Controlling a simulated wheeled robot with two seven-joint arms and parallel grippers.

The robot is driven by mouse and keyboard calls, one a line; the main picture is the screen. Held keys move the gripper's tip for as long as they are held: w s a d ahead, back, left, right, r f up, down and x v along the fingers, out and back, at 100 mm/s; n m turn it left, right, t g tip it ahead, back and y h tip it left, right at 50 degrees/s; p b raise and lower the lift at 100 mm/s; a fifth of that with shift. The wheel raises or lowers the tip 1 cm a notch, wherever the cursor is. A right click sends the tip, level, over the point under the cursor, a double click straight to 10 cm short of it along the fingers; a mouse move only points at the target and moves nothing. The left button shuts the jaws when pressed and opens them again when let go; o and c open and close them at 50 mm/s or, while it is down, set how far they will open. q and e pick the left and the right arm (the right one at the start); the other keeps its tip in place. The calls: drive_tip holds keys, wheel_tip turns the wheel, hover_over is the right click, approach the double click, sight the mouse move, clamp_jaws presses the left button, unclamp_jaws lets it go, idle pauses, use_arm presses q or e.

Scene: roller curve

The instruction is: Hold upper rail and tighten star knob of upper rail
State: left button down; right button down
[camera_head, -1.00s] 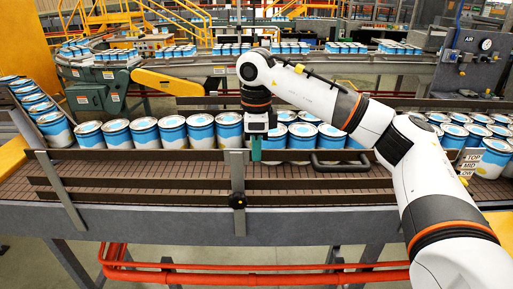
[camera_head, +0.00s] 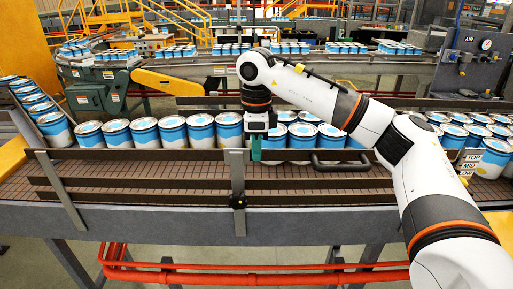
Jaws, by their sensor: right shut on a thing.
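The brown upper rail (camera_head: 130,154) runs left to right along the near side of the conveyor, in front of the cans. A grey upright bracket (camera_head: 237,172) crosses it near the middle. A small dark star knob (camera_head: 238,201) sits low on the front of this bracket. My right gripper (camera_head: 256,153) points down just right of the bracket, its teal fingers shut on the upper rail. The exact contact is too small to see clearly. My left gripper is not in view.
Blue-and-white cans (camera_head: 173,133) stand in a row behind the rail. A lower brown rail (camera_head: 130,184) runs below the upper one. A dark loop handle (camera_head: 340,162) is on the rail's right part. TOP, MID and LOW labels (camera_head: 470,158) show at right.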

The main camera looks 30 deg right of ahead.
idle(0.4)
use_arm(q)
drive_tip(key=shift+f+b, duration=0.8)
use_arm(e)
drive_tip(key=shift+f, duration=1.1)
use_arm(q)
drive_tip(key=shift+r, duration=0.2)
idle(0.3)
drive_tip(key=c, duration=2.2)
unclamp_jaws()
